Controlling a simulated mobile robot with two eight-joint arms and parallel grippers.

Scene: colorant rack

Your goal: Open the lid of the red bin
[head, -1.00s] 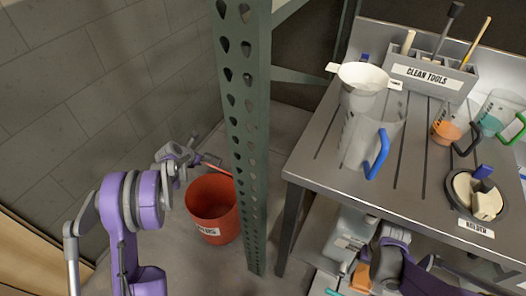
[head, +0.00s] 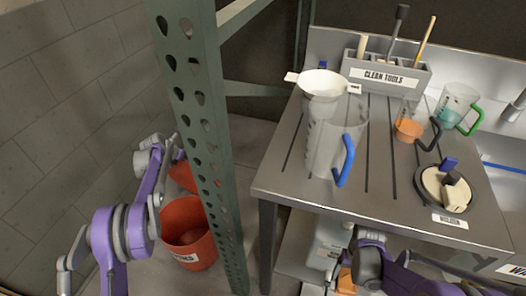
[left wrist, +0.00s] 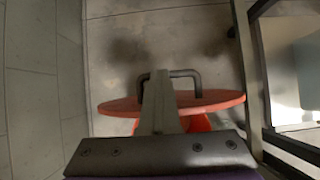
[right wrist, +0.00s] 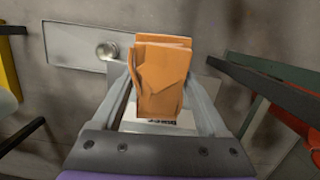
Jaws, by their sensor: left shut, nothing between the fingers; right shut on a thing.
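The red bin (head: 190,238) stands on the floor at the lower left of the head view, with its mouth uncovered and its dark red inside showing. Its red lid (head: 181,177) is raised and tilted above the bin, partly behind the green post. In the left wrist view the lid (left wrist: 115,106) shows nearly edge-on with a grey bar handle (left wrist: 186,73). My left gripper (left wrist: 160,80) is shut and empty at the handle; whether its fingers pass through the loop is unclear. My right gripper (right wrist: 160,88) is shut on a folded orange item (right wrist: 162,72).
A perforated green post (head: 190,110) stands between the bin and a metal table (head: 285,185). The table holds a funnel (head: 323,84), clear jugs (head: 340,140) and a clean tools box (head: 390,75). A tiled wall (head: 60,120) bounds the left side.

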